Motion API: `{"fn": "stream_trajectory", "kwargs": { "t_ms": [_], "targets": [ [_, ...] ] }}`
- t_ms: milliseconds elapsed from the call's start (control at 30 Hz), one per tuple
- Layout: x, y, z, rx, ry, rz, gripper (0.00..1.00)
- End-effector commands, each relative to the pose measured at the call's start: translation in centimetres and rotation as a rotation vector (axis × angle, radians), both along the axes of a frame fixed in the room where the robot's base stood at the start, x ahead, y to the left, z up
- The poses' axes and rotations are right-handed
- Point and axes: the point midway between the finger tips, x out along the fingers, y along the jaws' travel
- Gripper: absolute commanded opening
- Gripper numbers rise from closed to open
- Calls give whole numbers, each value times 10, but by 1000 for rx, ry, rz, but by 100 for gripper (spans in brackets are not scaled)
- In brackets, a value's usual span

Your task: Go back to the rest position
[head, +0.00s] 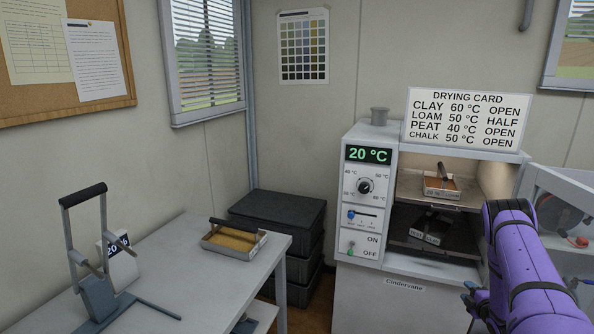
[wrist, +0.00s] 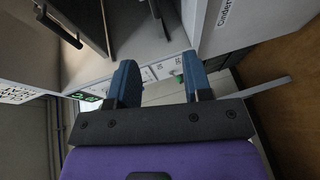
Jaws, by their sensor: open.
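My gripper (wrist: 160,82) shows in the wrist view with its two blue fingers apart and nothing between them. The gripper is outside the oven chamber. A handled tray of brown soil (head: 440,188) sits on the oven's upper shelf. A darker tray (head: 425,232) lies on the lower shelf.
The oven display (head: 368,155) reads 20 °C. A drying card (head: 465,118) stands on top. At left, a table (head: 185,275) bears a handled soil tray (head: 233,240) and a grey lever device (head: 95,290). Black boxes (head: 300,215) stand between. A pale-framed structure (head: 565,185) is at right.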

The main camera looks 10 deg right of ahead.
Motion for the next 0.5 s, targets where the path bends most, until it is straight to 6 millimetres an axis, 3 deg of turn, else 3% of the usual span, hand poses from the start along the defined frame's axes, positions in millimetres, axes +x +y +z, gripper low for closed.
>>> {"fn": "stream_trajectory", "kwargs": {
  "t_ms": [267, 500],
  "targets": [
    [19, 0, 29, 25, 15, -27, 46],
    [42, 2, 72, 63, 35, -67, 46]
  ]
}}
